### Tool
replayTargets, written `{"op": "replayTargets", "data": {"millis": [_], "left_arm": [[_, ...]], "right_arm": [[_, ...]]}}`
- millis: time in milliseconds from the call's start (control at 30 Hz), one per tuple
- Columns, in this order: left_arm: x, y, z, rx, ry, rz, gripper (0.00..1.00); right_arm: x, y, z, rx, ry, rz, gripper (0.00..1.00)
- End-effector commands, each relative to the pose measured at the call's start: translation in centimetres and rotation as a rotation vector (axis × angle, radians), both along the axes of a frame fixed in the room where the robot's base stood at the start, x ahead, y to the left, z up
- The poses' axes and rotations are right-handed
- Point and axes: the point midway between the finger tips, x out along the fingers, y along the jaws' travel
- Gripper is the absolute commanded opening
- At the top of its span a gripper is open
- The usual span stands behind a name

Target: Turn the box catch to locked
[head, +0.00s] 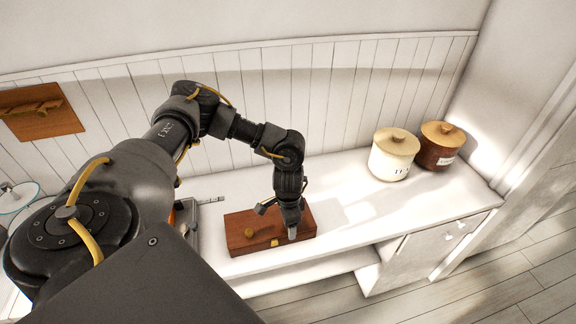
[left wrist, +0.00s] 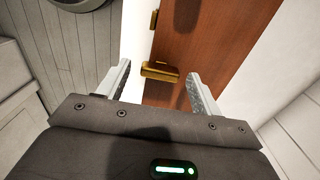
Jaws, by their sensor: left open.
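A reddish-brown wooden box (head: 237,240) sits on the white counter in the head view. Its small brass catch (head: 274,243) is on the front, near the top edge. In the left wrist view the brass catch (left wrist: 160,72) lies between the two fingertips, with a gap on each side; I cannot tell how deep the fingers reach around it. A second brass piece (left wrist: 154,19) shows farther up the box. My left gripper (head: 292,235) is open at the front right of the box and points down. My right gripper is in neither view.
A cream canister (head: 392,160) and a brown canister (head: 437,150) with wooden lids stand at the right on the counter (head: 345,205). A wooden plaque (head: 60,122) hangs on the panelled wall at left. The counter between box and canisters is clear.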

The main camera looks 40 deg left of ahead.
Motion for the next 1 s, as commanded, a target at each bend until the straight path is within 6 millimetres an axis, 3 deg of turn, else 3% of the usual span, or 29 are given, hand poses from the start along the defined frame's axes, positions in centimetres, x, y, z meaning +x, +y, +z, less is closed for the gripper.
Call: {"op": "replayTargets", "data": {"millis": [300,667,1000], "left_arm": [[0.01,0.01,-0.27,0.001,-0.001,0.0,0.65],[0.01,0.0,-0.24,-0.001,-0.001,0.0,0.21],[-0.02,0.0,-0.15,-0.001,0.0,-0.061,0.21]], "right_arm": [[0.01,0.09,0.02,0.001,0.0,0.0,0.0],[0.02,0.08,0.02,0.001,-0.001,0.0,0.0],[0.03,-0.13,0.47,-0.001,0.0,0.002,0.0]]}}
